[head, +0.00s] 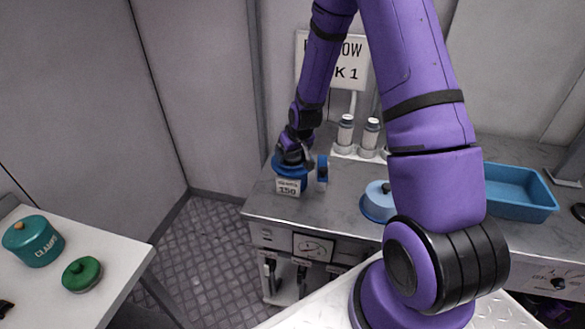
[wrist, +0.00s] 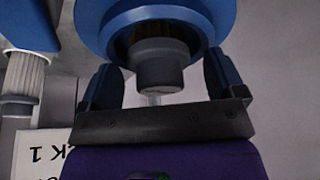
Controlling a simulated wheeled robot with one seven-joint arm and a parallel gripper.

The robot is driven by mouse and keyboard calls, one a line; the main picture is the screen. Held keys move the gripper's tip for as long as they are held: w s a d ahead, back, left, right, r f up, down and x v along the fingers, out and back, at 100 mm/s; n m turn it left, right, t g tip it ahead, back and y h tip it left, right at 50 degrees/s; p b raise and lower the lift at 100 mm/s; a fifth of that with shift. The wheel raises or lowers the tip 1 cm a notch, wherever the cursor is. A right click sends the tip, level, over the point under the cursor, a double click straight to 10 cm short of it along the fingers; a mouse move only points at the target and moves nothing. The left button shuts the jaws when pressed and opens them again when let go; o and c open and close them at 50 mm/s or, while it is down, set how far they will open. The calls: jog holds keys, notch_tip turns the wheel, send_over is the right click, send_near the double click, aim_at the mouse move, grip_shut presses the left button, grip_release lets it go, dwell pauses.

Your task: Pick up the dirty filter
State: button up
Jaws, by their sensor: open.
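A round blue housing (wrist: 95,30) fills the top of the wrist view. Inside its opening I see a dark brown, ribbed filter (wrist: 180,34) with a grey round knob (wrist: 160,70) sticking out. My gripper (wrist: 160,78) is open, with one finger on each side of the knob; I cannot tell whether they touch it. In the head view my gripper (head: 293,158) is over the blue housing (head: 288,172), which stands at the counter's left end with a white label reading 150. The gripper and wrist partly hide its top there.
A smaller blue part with pale ribs (wrist: 25,75) is close on the left; a blue piece (head: 322,168) stands beside the housing. The counter (head: 340,205) holds bottles (head: 345,130), a blue lidded pot (head: 378,203) and a blue tray (head: 515,190). A sign (head: 345,50) is behind.

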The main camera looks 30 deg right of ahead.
jog(key=shift+c, duration=0.5)
jog(key=c, duration=1.2)
jog(key=shift+r, duration=0.1)
